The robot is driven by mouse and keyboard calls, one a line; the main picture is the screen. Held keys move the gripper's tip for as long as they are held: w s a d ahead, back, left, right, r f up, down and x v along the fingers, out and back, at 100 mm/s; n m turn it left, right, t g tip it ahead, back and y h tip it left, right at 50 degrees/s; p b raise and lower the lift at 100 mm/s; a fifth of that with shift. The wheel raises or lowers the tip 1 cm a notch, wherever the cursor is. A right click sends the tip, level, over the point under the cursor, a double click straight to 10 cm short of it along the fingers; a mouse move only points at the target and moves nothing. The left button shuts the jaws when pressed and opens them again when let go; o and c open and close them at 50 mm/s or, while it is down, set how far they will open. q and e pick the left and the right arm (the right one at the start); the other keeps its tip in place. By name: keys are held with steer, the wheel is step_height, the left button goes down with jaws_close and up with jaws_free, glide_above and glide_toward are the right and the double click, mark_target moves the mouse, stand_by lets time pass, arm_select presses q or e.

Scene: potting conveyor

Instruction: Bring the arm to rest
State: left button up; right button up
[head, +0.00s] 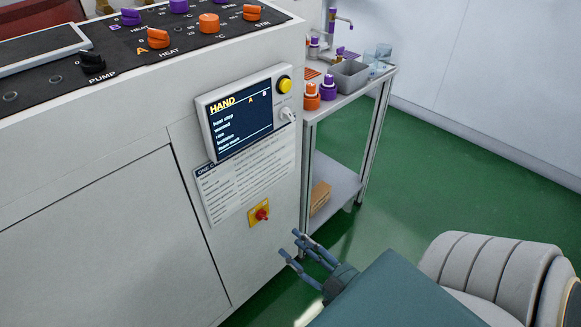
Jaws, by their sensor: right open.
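My right gripper (291,244) is at the lower middle of the head view, with its arm coming in from the lower right. Its blue-grey fingers are spread apart with nothing between them. It points toward the white machine cabinet (100,225), below and right of the red switch (262,214) on a yellow plate. Whether the fingertips touch the cabinet edge, I cannot tell. My left gripper is not in view.
A control panel (240,112) with a screen reading HAND is on the cabinet, above a printed sheet (245,182). Knobs line the cabinet top. A steel cart (335,185) with bottles (328,88) and a grey bin (348,76) stands behind. Green floor (440,170) is open at right.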

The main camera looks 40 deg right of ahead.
stand_by(0.5)
steer(key=s+a+f+m+g+h, duration=0.1)
steer(key=a+f+g, duration=0.25)
steer(key=f, duration=0.55)
steer(key=s+a+f+g, duration=0.2)
steer(key=f+g, duration=0.2)
steer(key=f, duration=0.5)
steer(key=s+a+f+g, duration=0.7)
steer(key=s+f+g, duration=0.1)
steer(key=s+f, duration=0.4)
arm_select(q)
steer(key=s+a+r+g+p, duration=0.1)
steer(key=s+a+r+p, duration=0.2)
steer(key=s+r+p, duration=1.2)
steer(key=p, duration=1.3)
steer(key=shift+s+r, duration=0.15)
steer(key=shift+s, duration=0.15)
arm_select(e)
steer(key=s+d+r+g, duration=0.1)
steer(key=s+d+r, duration=0.1)
steer(key=s+r, duration=1.3)
steer(key=shift+s+d+n+h, duration=0.3)
steer(key=shift+s+d, duration=0.1)
steer(key=shift+s, duration=0.4)
